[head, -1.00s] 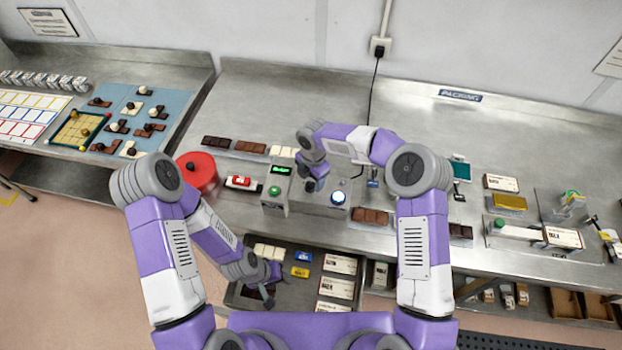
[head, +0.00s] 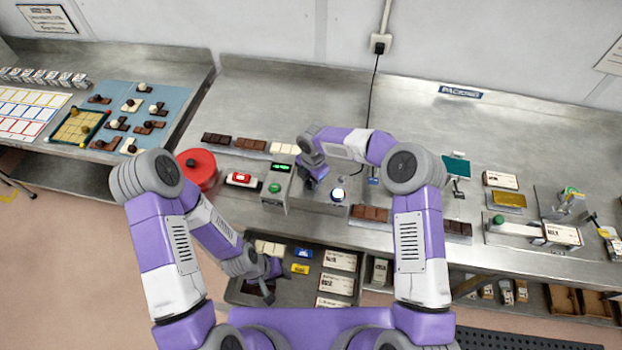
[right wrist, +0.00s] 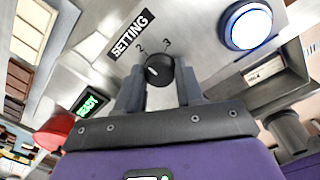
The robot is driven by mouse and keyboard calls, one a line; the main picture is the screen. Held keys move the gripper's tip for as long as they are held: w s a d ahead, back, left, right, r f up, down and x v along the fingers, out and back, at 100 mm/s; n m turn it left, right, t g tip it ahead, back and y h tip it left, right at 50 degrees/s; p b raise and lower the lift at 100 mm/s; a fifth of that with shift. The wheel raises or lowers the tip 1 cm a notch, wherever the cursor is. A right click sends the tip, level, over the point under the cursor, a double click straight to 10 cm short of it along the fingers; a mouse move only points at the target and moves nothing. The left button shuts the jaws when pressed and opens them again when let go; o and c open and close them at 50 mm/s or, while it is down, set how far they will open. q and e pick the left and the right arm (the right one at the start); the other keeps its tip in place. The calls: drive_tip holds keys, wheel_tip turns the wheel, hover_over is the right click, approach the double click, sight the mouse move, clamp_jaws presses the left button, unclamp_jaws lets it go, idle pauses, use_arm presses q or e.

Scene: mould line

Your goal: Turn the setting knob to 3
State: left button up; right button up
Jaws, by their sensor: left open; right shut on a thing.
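The setting knob (right wrist: 158,70) is black and round with a white pointer mark. It sits on a grey metal panel under a SETTING label (right wrist: 130,35), with the numbers 2 and 3 beside it. The mark lies on the knob's left part, nearer the 2 than the 3. My right gripper (right wrist: 159,88) is shut on the knob, one finger on each side. In the head view my right gripper (head: 311,184) is over the machine box (head: 320,205) and hides the knob. My left gripper (head: 269,288) is open and empty over the drawer below the counter.
A lit white-blue button (head: 338,194) is right of the knob. A green display (head: 282,167), reading READY in the wrist view, and a green button (head: 274,188) are to its left. A red round object (head: 197,168) stands further left. The open drawer (head: 235,294) holds bars and boxes.

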use_arm(q)
drive_tip(key=shift+f, duration=0.2)
use_arm(e)
drive_tip(key=m+b, duration=0.2)
drive_tip(key=shift+f+b, duration=0.1)
drive_tip(key=shift+b, duration=0.25)
drive_tip(key=m+b, duration=0.2)
drive_tip(key=m, duration=0.1)
drive_tip(key=m+b, duration=0.2)
drive_tip(key=m, duration=0.1)
drive_tip(key=shift+m, duration=0.3)
use_arm(q)
drive_tip(key=shift+f+b, duration=0.55)
drive_tip(key=shift+f, duration=3.15)
use_arm(e)
drive_tip(key=shift+s+m+h, duration=0.1)
drive_tip(key=shift+m+h, duration=0.2)
drive_tip(key=shift+m, duration=1.4)
drive_tip(key=o, duration=1)
drive_tip(key=shift+o, duration=0.2)
drive_tip(key=shift+r, duration=0.2)
